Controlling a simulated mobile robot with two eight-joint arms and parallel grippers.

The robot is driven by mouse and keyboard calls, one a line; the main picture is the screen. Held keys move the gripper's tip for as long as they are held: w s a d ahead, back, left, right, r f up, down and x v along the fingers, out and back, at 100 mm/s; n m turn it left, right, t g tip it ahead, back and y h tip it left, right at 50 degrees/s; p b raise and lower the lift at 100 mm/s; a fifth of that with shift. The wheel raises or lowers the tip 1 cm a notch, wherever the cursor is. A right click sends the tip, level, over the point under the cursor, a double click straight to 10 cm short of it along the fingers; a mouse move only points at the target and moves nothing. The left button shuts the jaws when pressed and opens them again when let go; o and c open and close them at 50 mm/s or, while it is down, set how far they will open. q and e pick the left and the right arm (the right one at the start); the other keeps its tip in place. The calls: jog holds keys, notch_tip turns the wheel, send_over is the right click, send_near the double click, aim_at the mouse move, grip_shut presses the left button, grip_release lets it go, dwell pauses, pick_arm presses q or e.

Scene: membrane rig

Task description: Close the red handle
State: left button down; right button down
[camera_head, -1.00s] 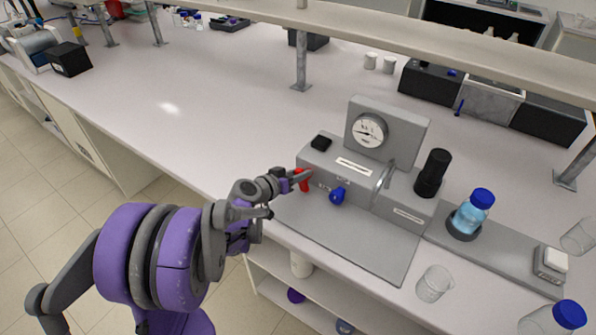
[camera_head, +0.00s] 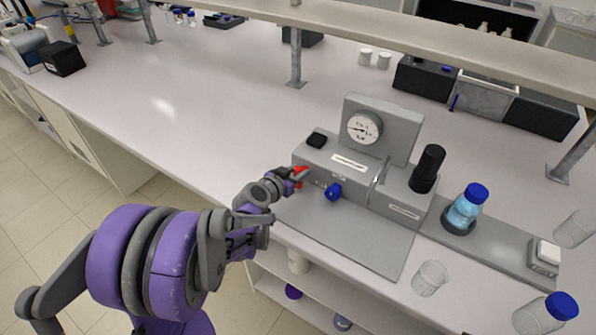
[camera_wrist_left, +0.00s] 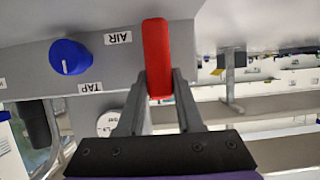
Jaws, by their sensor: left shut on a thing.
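The red handle (camera_head: 299,172) is on the front left of the grey rig (camera_head: 335,170). In the left wrist view the red handle (camera_wrist_left: 156,58) stands between the two fingers, beside the AIR label. My left gripper (camera_head: 297,178) is at the handle, and its fingers (camera_wrist_left: 158,85) are shut on it. In the head view the fingers partly hide the handle. My right gripper is not in view.
A blue knob (camera_head: 333,191) is right of the handle, by the TAP label in the wrist view. A gauge (camera_head: 364,127) stands on top. A blue-capped bottle (camera_head: 466,208) and a beaker (camera_head: 430,278) are to the right.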

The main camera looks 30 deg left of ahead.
pick_arm(q)
jog(key=c, duration=0.6)
grip_release()
jog(key=shift+o, duration=0.2)
jog(key=v, duration=1)
jog(key=shift+s+r+p, duration=0.2)
jog(key=shift+s+p, duration=0.15)
jog(key=s+d+f+g+h, duration=0.15)
jog(key=s+d+g, duration=0.35)
jog(key=d, duration=0.5)
jog(key=s+d+f+g+y, duration=0.1)
jog(key=s, duration=0.4)
jog(key=s+d+f+n+g+y, duration=0.1)
jog(key=s+d, duration=0.1)
jog(key=s, duration=0.4)
jog(key=shift+f+g, duration=0.25)
jog(key=shift+g, duration=0.05)
